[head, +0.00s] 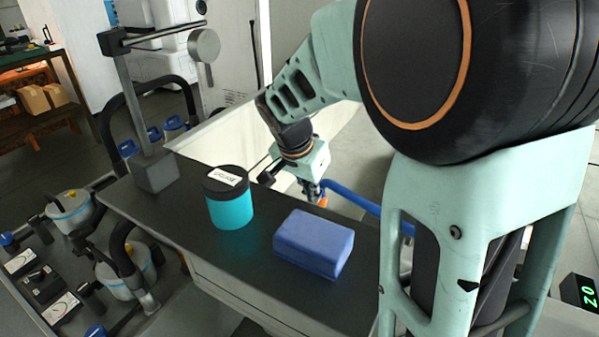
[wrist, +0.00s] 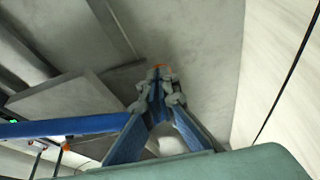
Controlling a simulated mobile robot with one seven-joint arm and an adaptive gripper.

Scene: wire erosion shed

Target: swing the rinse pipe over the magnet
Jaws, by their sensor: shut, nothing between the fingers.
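A blue pipe (head: 352,198), which looks like the rinse pipe, runs from beside my gripper (head: 318,194) to the right, where my arm hides it. In the wrist view the blue pipe (wrist: 62,127) comes in from the left and meets the outline of my gripper (wrist: 160,72) at its left finger. I cannot tell whether they touch. My gripper's fingers converge to closed tips with nothing between them, beyond the edge of the dark bench. I cannot pick out the magnet with certainty.
The dark bench top (head: 185,210) carries a blue block (head: 314,243), a cyan jar (head: 230,207) with a black lid, and a metal post (head: 130,90) on a square base. A pale panel (head: 218,140) stands behind. Grey floor lies below my gripper.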

